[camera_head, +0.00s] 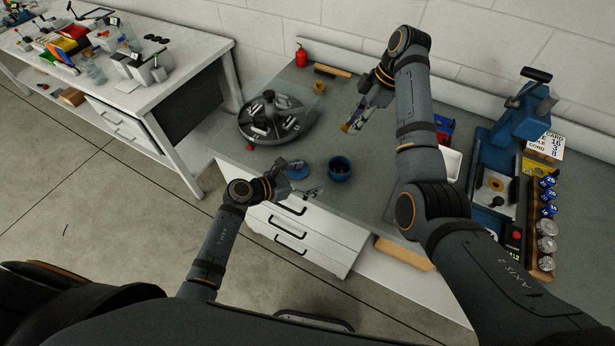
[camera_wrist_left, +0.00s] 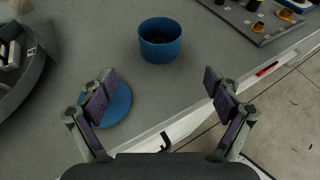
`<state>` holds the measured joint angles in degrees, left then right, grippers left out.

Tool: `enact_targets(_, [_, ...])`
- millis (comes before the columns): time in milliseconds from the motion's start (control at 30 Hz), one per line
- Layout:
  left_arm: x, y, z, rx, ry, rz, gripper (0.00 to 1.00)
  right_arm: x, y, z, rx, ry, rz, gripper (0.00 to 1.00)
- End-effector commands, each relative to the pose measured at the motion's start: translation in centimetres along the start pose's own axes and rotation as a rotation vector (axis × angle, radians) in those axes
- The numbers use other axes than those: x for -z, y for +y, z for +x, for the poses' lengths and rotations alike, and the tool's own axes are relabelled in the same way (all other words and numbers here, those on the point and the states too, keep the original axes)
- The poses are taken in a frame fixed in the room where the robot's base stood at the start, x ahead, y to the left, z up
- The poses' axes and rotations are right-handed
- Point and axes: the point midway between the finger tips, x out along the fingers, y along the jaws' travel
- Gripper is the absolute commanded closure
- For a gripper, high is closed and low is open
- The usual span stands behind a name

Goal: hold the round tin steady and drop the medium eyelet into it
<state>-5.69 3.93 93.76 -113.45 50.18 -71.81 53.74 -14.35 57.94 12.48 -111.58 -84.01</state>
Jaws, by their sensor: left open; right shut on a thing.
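The round tin (camera_head: 340,174) is blue, open at the top and upright on the grey bench near its front edge. In the left wrist view the tin (camera_wrist_left: 160,52) stands ahead of the jaws, apart from them. Its inside is dark. A flat blue disc, perhaps its lid (camera_wrist_left: 118,106), lies by the left finger; it also shows in the head view (camera_head: 297,172). My left gripper (camera_head: 309,179) is open and empty, just left of the tin. My right gripper (camera_head: 353,118) is shut on a small brassy eyelet (camera_head: 345,127), held above the bench behind the tin.
A dark round carousel (camera_head: 278,128) stands at the back left of the bench. A blue press (camera_head: 513,125) stands at the right. A grey board with brassy pieces (camera_wrist_left: 256,20) lies beyond the tin in the left wrist view.

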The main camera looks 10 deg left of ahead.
Motion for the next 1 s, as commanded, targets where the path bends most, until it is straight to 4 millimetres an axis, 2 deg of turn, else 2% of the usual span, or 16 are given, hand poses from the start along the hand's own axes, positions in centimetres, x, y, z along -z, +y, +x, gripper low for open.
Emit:
enact_targets(167, [0.1,0.1,0.2,-0.001,0.010,0.029,0.10,0.0,0.0,0.0,0.000,0.000,0.000,0.91])
enact_targets(267, [0.1,0.1,1.1,-0.002,0.008,0.025,0.10,0.0,0.0,0.0,0.000,0.000,0.000,0.91])
enact_targets(700, [0.1,0.1,9.9,0.000,0.008,0.022,0.10,0.0,0.0,0.0,0.000,0.000,0.000,0.91])
enact_targets(833, [0.2,0.1,11.4,-0.001,0.009,0.023,0.10,0.0,0.0,0.0,0.000,0.000,0.000,0.91])
enact_targets(1000, [0.2,0.0,12.1,-0.001,0.009,0.024,0.10,0.0,0.0,0.0,0.000,0.000,0.000,0.91])
